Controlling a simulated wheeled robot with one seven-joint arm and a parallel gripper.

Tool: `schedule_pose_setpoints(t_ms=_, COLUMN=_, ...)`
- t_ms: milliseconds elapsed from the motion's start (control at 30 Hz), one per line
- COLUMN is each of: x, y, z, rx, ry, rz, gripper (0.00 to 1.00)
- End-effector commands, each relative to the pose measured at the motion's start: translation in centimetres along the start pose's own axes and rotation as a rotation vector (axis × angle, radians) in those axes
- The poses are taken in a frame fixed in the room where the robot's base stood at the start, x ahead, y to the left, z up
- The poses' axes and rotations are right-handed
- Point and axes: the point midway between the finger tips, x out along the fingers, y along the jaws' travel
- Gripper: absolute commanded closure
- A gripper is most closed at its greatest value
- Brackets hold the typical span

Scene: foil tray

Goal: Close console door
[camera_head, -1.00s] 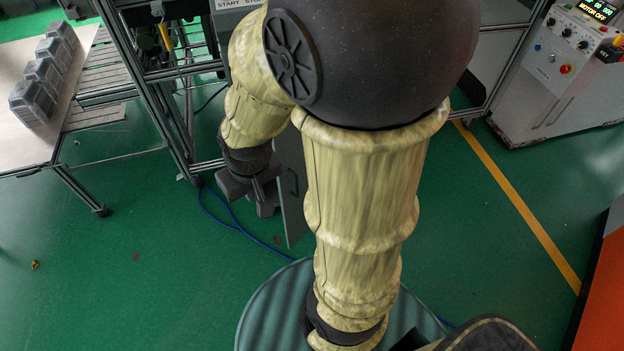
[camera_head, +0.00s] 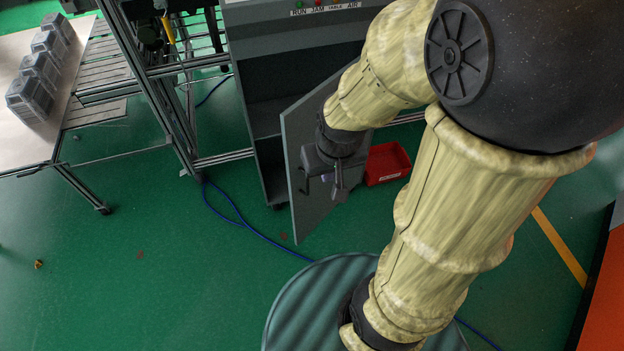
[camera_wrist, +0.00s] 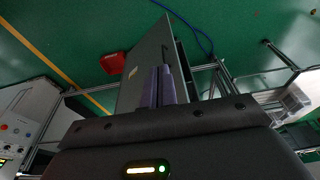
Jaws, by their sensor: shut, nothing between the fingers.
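The console (camera_head: 262,95) is a grey cabinet with indicator lights on its top panel and shelves inside. Its grey door (camera_head: 300,130) stands open, swung out toward me, with a handle on its outer face near the free edge. My gripper (camera_head: 338,190) is in front of that outer face, to the right of the handle. In the wrist view the shut fingers (camera_wrist: 158,72) overlap the door panel (camera_wrist: 145,65); I cannot tell whether they touch it. My arm hides the upper hinge side of the door.
A red bin (camera_head: 388,163) sits on the floor right of the door. A blue cable (camera_head: 235,215) crosses the green floor.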

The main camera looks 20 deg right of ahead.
Motion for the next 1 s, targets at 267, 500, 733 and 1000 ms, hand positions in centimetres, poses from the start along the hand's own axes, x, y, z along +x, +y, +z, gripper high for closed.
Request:
schedule_pose_setpoints(t_ms=267, x=0.0, y=0.0, z=0.0, rx=0.0, ry=0.0, rz=0.0, gripper=1.0)
schedule_pose_setpoints(t_ms=500, x=1.9, y=0.5, z=-0.2, rx=0.025, ry=-0.008, rz=0.005, gripper=1.0)
schedule_pose_setpoints(t_ms=733, x=9.8, y=2.3, z=-0.7, rx=0.155, ry=-0.026, rz=-0.013, gripper=1.0)
schedule_pose_setpoints(t_ms=1000, x=20.4, y=3.5, z=-1.0, rx=0.404, ry=-0.01, rz=-0.161, gripper=1.0)
